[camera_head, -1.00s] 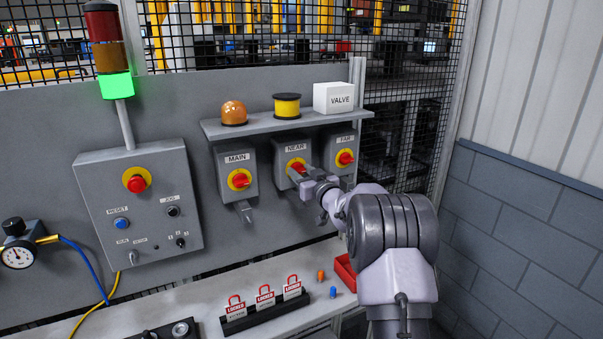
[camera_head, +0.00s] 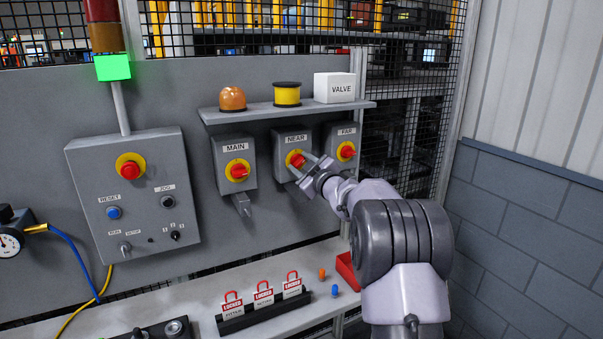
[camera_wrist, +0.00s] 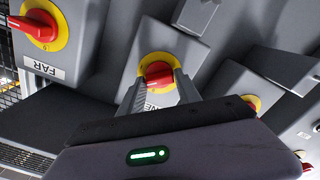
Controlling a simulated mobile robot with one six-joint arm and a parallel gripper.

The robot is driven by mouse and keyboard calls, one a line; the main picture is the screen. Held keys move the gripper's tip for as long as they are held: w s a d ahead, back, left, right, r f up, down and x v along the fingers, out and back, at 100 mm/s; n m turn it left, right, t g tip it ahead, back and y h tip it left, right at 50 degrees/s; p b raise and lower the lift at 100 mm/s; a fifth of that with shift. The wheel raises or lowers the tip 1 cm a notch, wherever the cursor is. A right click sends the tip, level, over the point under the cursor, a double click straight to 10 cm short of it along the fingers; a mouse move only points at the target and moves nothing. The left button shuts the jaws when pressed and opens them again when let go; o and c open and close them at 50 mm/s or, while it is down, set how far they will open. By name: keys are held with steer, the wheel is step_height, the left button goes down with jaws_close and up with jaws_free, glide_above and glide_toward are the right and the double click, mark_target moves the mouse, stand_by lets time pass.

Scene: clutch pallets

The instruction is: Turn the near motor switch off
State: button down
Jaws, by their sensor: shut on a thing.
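The near motor switch (camera_head: 296,160) is a red knob on a yellow disc, on a grey box labelled NEAR between the MAIN and FAR boxes. My gripper (camera_head: 304,168) reaches it from the right and front, its fingers shut on the red knob. In the wrist view the red knob (camera_wrist: 158,74) shows between the two fingertips (camera_wrist: 158,82), with the yellow disc around it. The fingers partly cover the knob and the NEAR label there, so the knob's exact angle is hard to tell.
The MAIN switch (camera_head: 238,171) is left of it and the FAR switch (camera_head: 346,151) is close on its right. A shelf (camera_head: 290,112) with an amber dome, yellow spool and VALVE box overhangs the switches. LOCKED tags (camera_head: 263,294) stand on the bench below.

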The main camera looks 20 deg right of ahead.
steer(key=n+b, duration=0.1)
steer(key=n, duration=0.1)
steer(key=n+b, duration=0.1)
steer(key=n, duration=0.1)
steer(key=n+b, duration=0.2)
steer(key=shift+f, duration=0.25)
steer(key=shift+s+r+n+b, duration=0.15)
steer(key=shift+n+b, duration=1)
steer(key=shift+n, duration=1.05)
steer(key=shift+a+r, duration=0.1)
steer(key=c, duration=0.9)
jaws_free()
steer(key=s, duration=1.7)
steer(key=shift+s+d, duration=0.1)
steer(key=shift+d, duration=0.2)
